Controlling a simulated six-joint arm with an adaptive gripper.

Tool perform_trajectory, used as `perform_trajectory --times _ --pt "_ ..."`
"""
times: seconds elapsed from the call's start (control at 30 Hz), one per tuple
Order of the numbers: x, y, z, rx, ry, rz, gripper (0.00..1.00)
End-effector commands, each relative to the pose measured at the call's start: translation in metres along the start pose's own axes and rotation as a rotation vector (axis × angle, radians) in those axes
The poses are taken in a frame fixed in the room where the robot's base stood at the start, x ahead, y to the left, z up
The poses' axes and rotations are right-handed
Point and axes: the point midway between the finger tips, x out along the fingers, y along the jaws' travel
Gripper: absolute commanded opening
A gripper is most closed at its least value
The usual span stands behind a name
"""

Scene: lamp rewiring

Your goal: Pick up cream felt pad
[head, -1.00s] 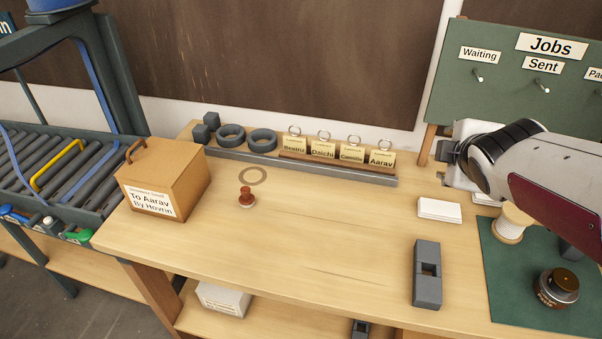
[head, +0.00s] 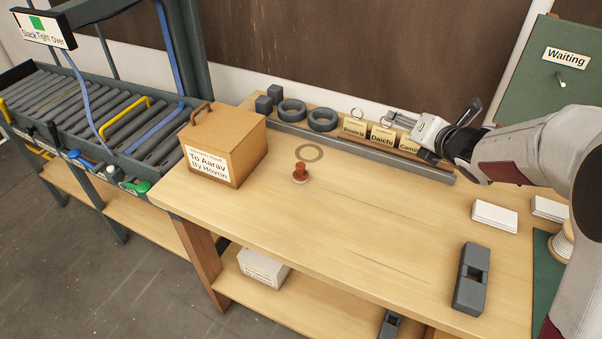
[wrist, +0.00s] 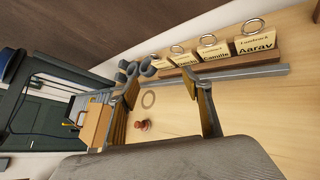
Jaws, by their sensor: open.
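I cannot make out a cream felt pad for certain in either view. Two flat white stacks lie on the bench at the right in the head view: one in the open (head: 494,216) and one near the right edge (head: 550,208). I cannot tell whether either is felt. My gripper (head: 412,136) is above the back of the bench, in front of the name tags, and hides part of that row. In the wrist view my gripper (wrist: 198,88) has its two fingers apart, with nothing seen between them.
A brown box (head: 225,150) stands at the bench's left, beside the roller conveyor (head: 95,105). A red-brown stamp (head: 300,174) stands near a ring mark. Name tags (wrist: 254,40) line the back rail. A dark grey block (head: 470,278) lies at front right. The bench middle is clear.

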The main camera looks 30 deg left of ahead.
Motion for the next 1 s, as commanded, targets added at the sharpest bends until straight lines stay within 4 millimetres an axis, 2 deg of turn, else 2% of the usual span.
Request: perform_trajectory --times 0.03,0.2,0.5,0.7,0.8,1.0 --pt "0.012 0.004 -0.011 -0.054 0.020 0.029 0.49" --pt "0.043 0.023 -0.044 -0.250 0.068 0.149 0.49" --pt "0.083 0.054 -0.117 -0.572 0.128 0.390 0.49" --pt "0.097 0.070 -0.169 -0.751 0.140 0.558 0.49" --pt "0.100 0.076 -0.188 -0.814 0.139 0.625 0.49" --pt "0.101 0.081 -0.208 -0.874 0.135 0.692 0.49"
